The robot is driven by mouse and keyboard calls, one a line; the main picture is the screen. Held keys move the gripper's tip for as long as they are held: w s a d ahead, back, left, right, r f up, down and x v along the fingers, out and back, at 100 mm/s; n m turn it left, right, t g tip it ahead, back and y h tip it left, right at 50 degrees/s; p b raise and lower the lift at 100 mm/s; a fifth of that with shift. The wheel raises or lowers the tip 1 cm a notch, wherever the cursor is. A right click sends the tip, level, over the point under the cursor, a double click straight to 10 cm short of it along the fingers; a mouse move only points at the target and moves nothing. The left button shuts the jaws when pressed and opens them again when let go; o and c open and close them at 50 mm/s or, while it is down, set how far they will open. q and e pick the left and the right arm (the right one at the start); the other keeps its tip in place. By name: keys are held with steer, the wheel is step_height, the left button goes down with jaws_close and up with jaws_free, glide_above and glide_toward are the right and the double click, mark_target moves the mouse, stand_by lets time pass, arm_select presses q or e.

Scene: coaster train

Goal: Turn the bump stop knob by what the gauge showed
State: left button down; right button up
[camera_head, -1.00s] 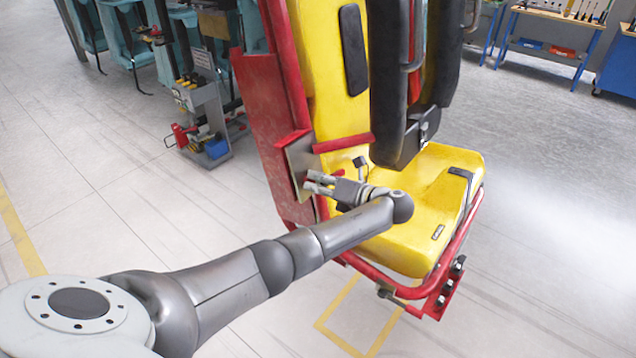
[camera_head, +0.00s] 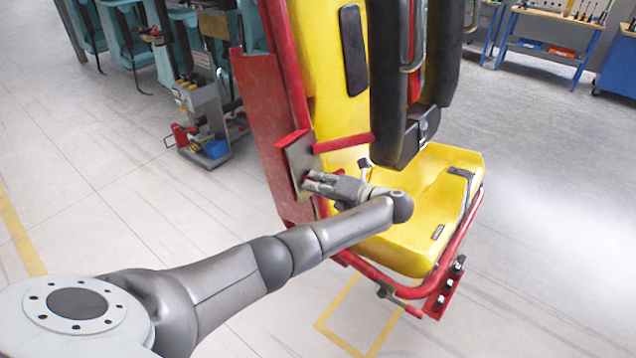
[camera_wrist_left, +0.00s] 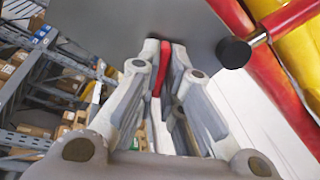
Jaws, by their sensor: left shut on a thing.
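The bump stop knob (camera_wrist_left: 165,55) is red and shows between the fingers of my left gripper (camera_wrist_left: 166,60) in the left wrist view. The fingers are shut on it, and they cover much of it. In the head view my left gripper (camera_head: 308,182) reaches the grey metal plate (camera_head: 297,157) on the side of the yellow and red seat (camera_head: 405,240). The plate also shows in the left wrist view (camera_wrist_left: 120,22). No gauge can be made out. My right gripper is not in view.
Dark padded restraints (camera_head: 388,80) hang over the seat. A grey tool cart (camera_head: 205,115) stands behind at left. The floor at right is clear.

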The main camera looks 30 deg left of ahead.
arm_select(q)
steer(key=c, duration=1.6)
jaws_free()
steer(key=shift+a+r, duration=0.25)
steer(key=shift+r, duration=0.05)
steer(key=shift+f, duration=0.1)
steer(key=shift+w+f, duration=0.1)
steer(key=shift+f, duration=0.05)
steer(key=w+v, duration=0.1)
steer(key=v, duration=1.1)
steer(key=shift+s, duration=0.4)
